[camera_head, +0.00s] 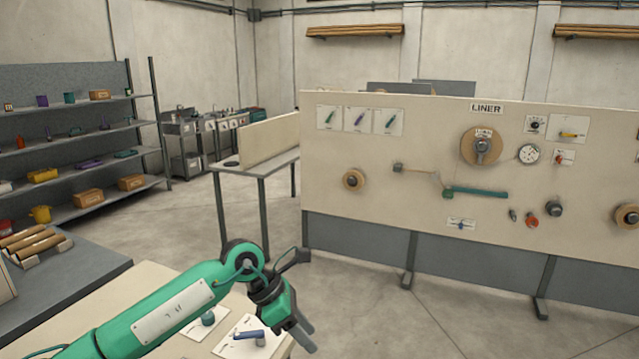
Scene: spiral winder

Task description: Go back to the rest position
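My green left arm (175,305) comes in from the lower left over a pale table. Its gripper (307,337) hangs past the table's right edge, pointing down and right. The two grey fingers look apart, with nothing seen between them. My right gripper is not in view. The upright winder panel (390,235), marked LINER, stands ahead, well clear of the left gripper. It carries a round wooden disc (467,147), a green lever (478,193), a dial (529,153) and several knobs.
The pale table (135,292) below my arm holds white cards, one with a blue handle (248,335). A dark bench (95,268) with brown rolls (35,245) is at left. Stocked shelves (140,122) stand behind it. The floor (375,310) before the panel is clear.

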